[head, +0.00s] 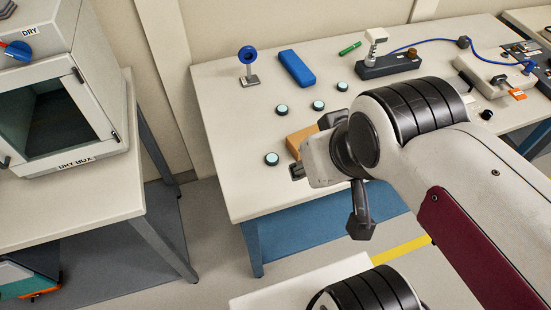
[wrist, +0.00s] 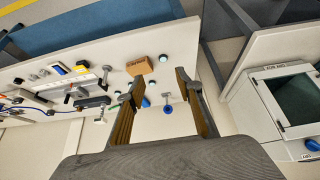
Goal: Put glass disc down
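Several small round discs with pale blue-green faces and dark rims lie on the light table. In the head view one disc (head: 272,159) is near the left edge, another (head: 281,109) is behind it, a third (head: 318,105) is to its right and another (head: 342,86) is farther back. I cannot tell which is the task's glass disc. In the wrist view one disc (wrist: 164,58) shows beyond my fingers. My gripper (wrist: 157,88) is open, its two fingers wide apart, with nothing visibly held. It is above the table; its fingertips are partly hidden in the head view.
A brown block (head: 298,141) is partly hidden by my gripper. A blue ring stand (head: 248,66), blue case (head: 297,68), green pen (head: 350,48) and dark-based fixture (head: 389,65) stand farther back. A dry box (head: 88,115) is at left. The table's front-left area is clear.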

